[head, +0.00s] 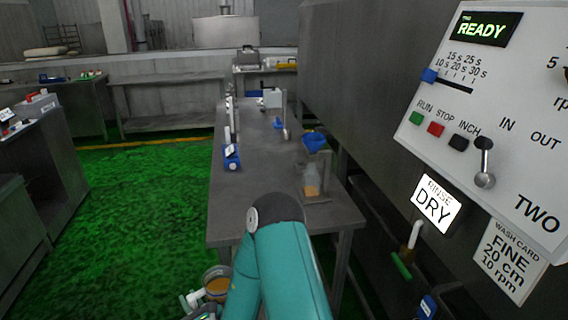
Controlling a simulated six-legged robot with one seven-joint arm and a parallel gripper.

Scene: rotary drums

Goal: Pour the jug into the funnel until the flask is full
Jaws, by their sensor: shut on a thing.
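A blue funnel (314,140) sits above a clear flask (312,175) in a stand on the grey bench. The flask has amber contents in its lower part. The jug (217,274), a round grey vessel with orange-brown contents, is at the bottom of the view, low in front of the bench and left of my teal arm. My gripper (196,298) is at its left side, shut on it. The fingertips are partly hidden and the jug's lower part is out of clear sight. The jug is well apart from the funnel.
The bench (262,217) has clear room at its front left. A blue-and-white device (232,156) and small items stand along it. Green floor (130,220) is open at left.

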